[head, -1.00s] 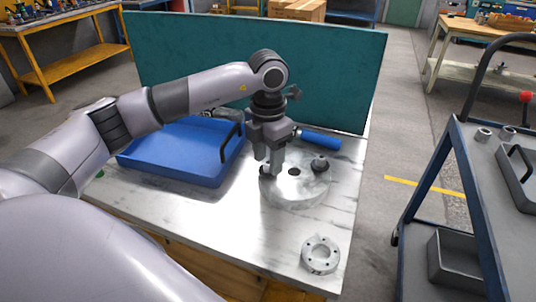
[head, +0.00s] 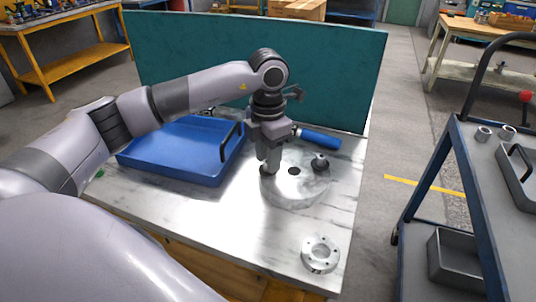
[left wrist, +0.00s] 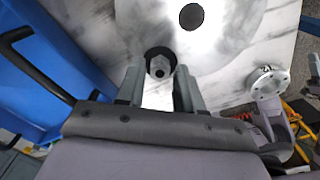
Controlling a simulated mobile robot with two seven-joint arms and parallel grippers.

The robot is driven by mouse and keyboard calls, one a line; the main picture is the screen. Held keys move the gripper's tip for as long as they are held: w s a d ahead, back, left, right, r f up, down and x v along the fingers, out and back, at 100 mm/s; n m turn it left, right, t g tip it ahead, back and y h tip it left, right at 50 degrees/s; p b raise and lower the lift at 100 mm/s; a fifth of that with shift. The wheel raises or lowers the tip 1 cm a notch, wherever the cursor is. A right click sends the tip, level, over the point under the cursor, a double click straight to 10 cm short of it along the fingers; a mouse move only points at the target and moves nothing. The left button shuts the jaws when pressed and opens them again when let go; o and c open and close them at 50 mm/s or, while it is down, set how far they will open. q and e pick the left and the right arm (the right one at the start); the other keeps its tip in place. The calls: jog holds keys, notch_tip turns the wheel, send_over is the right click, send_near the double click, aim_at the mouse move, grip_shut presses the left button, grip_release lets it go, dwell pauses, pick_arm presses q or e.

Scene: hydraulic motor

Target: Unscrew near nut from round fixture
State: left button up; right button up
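The round fixture (head: 292,192) is a pale disc with a dark centre hole, lying on the marbled tabletop. It also fills the top of the left wrist view (left wrist: 225,50). My left gripper (head: 268,168) points down over the disc's left side. In the left wrist view, my left gripper's fingers (left wrist: 159,82) stand on both sides of the dark near nut (left wrist: 160,64) and appear to touch it. Its fingers hide most of this nut in the head view. Another dark nut (head: 320,163) sits on the disc's right side. My right gripper is out of view.
A blue tray (head: 165,172) with a black handle lies left of the disc. A blue-handled tool (head: 320,139) lies behind it. A flanged ring (head: 320,254) sits at the front right. A teal panel (head: 330,70) stands behind; a blue cart (head: 470,190) stands right.

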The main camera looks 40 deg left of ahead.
pick_arm(q)
jog(key=m, duration=0.5)
jog(key=shift+m+b, duration=0.3)
jog(key=shift+b, duration=0.1)
jog(key=m, duration=0.3)
jog(key=shift+m, duration=0.3)
jog(key=shift+m, duration=0.4)
grip_shut()
jog(key=n, duration=0.4)
jog(key=shift+r+p, duration=0.1)
jog(key=shift+p, duration=0.25)
jog(key=shift+n, duration=0.9)
